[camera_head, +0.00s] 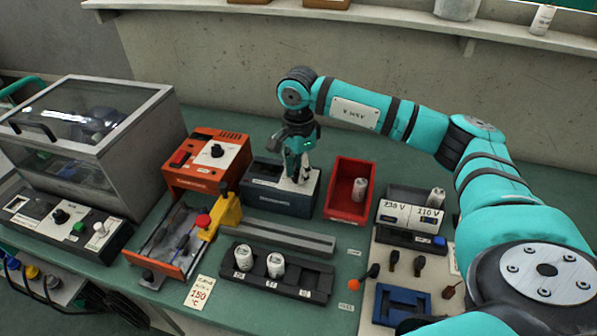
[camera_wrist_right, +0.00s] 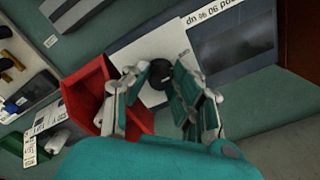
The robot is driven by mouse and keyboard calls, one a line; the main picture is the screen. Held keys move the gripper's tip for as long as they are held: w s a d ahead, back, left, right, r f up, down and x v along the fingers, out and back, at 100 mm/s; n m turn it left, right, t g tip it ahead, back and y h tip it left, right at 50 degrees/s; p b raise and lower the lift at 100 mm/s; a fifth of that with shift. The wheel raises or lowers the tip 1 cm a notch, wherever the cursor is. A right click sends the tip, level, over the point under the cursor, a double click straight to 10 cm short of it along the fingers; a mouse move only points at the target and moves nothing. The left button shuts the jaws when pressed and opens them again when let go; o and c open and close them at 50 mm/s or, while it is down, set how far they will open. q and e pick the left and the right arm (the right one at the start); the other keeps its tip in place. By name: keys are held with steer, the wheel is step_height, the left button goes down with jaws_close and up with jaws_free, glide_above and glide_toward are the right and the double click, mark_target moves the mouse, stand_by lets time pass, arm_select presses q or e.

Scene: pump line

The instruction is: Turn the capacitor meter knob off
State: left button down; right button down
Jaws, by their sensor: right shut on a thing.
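The capacitor meter (camera_head: 268,199) is a dark blue-grey box with a pale top panel and a dark screen, near the middle of the bench. In the right wrist view its pale panel (camera_wrist_right: 135,48) and dark screen (camera_wrist_right: 232,42) show, seen upside down. Its round black knob (camera_wrist_right: 160,72) sits on the pale panel. My right gripper (camera_head: 298,168) points down onto the meter. In the wrist view its fingers (camera_wrist_right: 160,82) stand on both sides of the knob and are shut on it. The knob's pointer cannot be made out. My left gripper is not in view.
A red bin (camera_head: 345,209) with a white cylinder (camera_head: 359,189) stands right of the meter. An orange box (camera_head: 178,176) with its own knob stands left. A grey rail (camera_head: 277,238) and a dark rack (camera_head: 245,283) holding white cylinders lie in front.

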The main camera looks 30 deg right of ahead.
steer(key=shift+r, duration=0.1)
stand_by(0.3)
steer(key=c, duration=1.1)
jaws_free()
step_height(320, 180, up, 12)
